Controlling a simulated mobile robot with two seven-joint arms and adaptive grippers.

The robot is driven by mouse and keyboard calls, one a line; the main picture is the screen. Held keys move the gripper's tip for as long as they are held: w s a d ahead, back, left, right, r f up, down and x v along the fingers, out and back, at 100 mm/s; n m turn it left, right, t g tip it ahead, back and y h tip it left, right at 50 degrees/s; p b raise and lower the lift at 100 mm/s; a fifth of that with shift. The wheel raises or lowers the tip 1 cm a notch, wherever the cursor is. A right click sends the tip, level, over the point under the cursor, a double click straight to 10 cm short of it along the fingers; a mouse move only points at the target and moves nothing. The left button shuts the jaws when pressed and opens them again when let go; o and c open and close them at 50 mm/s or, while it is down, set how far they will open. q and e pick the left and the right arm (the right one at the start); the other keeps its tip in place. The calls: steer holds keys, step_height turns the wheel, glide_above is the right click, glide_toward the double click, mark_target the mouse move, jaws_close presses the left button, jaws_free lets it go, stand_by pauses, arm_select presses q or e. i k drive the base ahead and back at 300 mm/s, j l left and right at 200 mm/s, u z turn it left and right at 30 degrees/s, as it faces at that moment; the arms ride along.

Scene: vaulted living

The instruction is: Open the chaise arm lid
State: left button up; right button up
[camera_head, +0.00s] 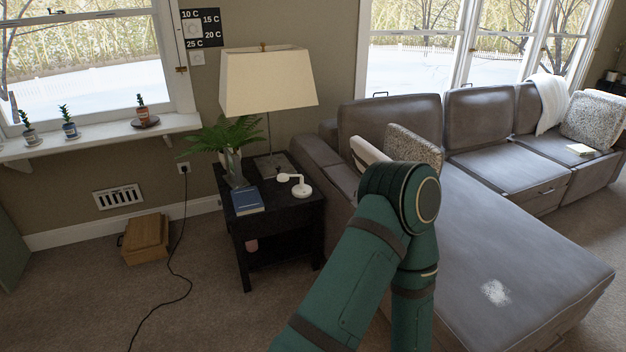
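The grey leather chaise (500,255) runs from the centre to the lower right. Its left arm (312,152) stands beside the black side table, with its top looking flat and closed. I cannot make out a separate lid edge or handle on it. My green arm (345,270) rises from the bottom centre and bends at the elbow in front of the chaise, hiding part of its near left side. Neither gripper shows in the head view.
A black side table (240,222) holds a lamp (267,82), a plant (228,140), a blue book (247,200) and white headphones (295,186). A speckled cushion (412,146) and a white one (366,152) lie on the chaise. A wooden box (146,239) and black cord are on the carpet.

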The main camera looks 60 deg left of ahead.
mark_target(346, 180)
steer(key=u, duration=1.5)
steer(key=i+z, duration=0.1)
steer(key=z, duration=0.35)
steer(key=j+z, duration=0.15)
steer(key=z, duration=0.25)
steer(key=i+j+z, duration=0.1)
steer(key=z, duration=0.35)
steer(key=i+j+z, duration=0.2)
steer(key=j+z, duration=0.2)
steer(key=j, duration=0.2)
steer(key=j+z, duration=0.2)
steer(key=i+j+z, duration=0.15)
steer(key=j, duration=0.4)
steer(key=j+z, duration=0.2)
steer(key=j, duration=0.35)
steer(key=j+z, duration=0.1)
steer(key=j, duration=2.15)
